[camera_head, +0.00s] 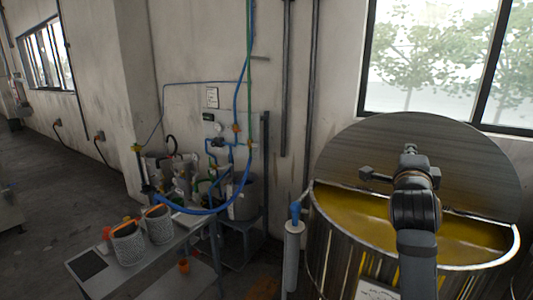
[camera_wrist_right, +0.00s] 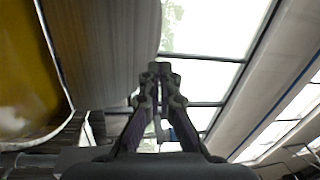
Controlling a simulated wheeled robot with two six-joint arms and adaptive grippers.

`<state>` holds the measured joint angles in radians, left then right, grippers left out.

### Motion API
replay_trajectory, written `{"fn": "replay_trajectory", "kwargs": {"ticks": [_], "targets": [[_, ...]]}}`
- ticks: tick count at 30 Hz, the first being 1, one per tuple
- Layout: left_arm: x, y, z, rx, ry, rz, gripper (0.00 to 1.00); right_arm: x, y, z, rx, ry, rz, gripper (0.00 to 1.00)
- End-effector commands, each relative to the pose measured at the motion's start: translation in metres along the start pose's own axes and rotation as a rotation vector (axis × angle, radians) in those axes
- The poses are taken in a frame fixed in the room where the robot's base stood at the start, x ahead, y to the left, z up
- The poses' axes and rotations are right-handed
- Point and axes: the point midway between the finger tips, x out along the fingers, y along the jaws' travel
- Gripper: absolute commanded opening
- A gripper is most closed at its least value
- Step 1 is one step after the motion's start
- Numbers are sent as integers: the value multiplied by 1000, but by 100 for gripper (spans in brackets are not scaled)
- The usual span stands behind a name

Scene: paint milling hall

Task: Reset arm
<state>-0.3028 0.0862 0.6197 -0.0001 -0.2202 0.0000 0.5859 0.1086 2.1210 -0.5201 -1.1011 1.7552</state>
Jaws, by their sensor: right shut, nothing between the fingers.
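My right arm comes up from the lower right in the head view, in front of a large metal vat. My right gripper (camera_head: 410,150) is at its upper end, seen against the vat's raised lid. In the right wrist view the two fingers of this gripper (camera_wrist_right: 160,70) meet at the tips, with nothing held between them. My left gripper is not in view.
The metal vat (camera_head: 335,238) holds yellow liquid (camera_head: 350,215); its grey half-round lid (camera_head: 350,150) stands up behind. A blue-topped cylinder (camera_head: 292,255) hangs beside it. Left is a bench (camera_head: 100,285) with grey containers (camera_head: 127,247). Open floor (camera_head: 50,180) lies far left.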

Motion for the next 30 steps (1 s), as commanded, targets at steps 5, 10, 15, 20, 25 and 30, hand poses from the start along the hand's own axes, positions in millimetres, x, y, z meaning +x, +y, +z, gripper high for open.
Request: {"fn": "replay_trajectory", "kwargs": {"ticks": [5,10,15,20,25,30], "targets": [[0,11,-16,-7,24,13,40,-8,45,9,-135,-42,89,0],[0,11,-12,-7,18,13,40,-25,104,19,-324,-115,202,0],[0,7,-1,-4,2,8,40,-59,183,27,-583,-250,345,0],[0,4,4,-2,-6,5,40,-130,285,29,-942,-516,518,0],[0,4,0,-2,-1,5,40,-216,362,19,-1259,-851,616,0],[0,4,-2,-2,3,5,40,-286,404,6,-1450,-1140,639,0]]}}
